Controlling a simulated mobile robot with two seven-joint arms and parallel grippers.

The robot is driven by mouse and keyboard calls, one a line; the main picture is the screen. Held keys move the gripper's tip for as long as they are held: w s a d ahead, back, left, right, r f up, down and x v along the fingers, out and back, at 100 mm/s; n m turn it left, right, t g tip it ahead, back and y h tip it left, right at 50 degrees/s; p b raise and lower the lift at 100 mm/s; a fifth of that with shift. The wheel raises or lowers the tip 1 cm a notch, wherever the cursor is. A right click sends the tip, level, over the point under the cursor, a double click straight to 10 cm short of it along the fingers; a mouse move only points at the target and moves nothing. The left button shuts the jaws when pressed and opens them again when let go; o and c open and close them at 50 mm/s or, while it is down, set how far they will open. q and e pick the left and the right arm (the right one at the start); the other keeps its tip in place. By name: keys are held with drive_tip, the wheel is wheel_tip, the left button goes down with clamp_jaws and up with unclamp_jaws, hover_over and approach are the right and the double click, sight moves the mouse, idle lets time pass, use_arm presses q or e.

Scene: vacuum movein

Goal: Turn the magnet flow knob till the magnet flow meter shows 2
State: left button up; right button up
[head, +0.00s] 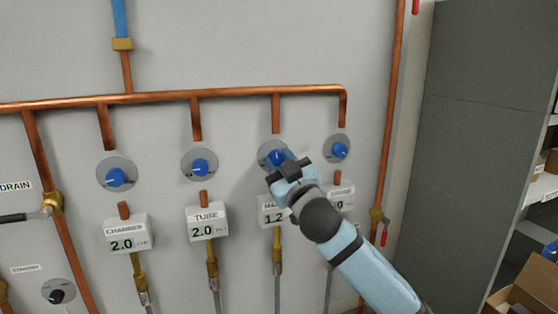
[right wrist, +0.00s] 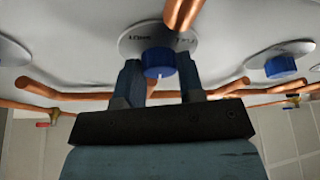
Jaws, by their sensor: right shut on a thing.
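The magnet flow knob (head: 277,156) is a blue knob on a grey round plate, third from the left on the wall. The magnet flow meter (head: 268,216) below it reads 1.2; its label is partly hidden by my right arm. My right gripper (head: 283,166) is at this knob, shut on it. In the right wrist view the blue knob (right wrist: 158,63) sits between the two fingers of my right gripper (right wrist: 159,80), with a pale mark on its front edge. My left gripper is out of view.
The chamber meter (head: 127,236) and tube meter (head: 207,223) both read 2.0. Other blue knobs sit at the chamber (head: 114,177), the tube (head: 199,167) and the far right (head: 340,151). A copper pipe (head: 220,92) runs above. A grey cabinet (head: 470,140) stands right.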

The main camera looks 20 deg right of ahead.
drive_tip(key=n+g+y, duration=0.1)
drive_tip(key=n+y, duration=0.1)
drive_tip(key=n, duration=0.2)
drive_tip(key=shift+d+r, duration=0.1)
drive_tip(key=n+g+y, duration=0.1)
drive_tip(key=n, duration=0.3)
drive_tip(key=shift+n, duration=0.3)
drive_tip(key=n+g+y, duration=0.1)
drive_tip(key=n, duration=0.2)
drive_tip(key=shift+d+r+g, duration=0.1)
drive_tip(key=shift+g, duration=0.2)
drive_tip(key=n+g, duration=0.1)
drive_tip(key=n, duration=0.2)
drive_tip(key=shift+n, duration=0.4)
drive_tip(key=n+g, duration=0.1)
drive_tip(key=n, duration=0.2)
drive_tip(key=shift+r+h, duration=0.1)
drive_tip(key=shift+h, duration=0.3)
drive_tip(key=shift+n+g+h, duration=0.3)
drive_tip(key=shift+n+g, duration=0.3)
drive_tip(key=shift+n, duration=0.2)
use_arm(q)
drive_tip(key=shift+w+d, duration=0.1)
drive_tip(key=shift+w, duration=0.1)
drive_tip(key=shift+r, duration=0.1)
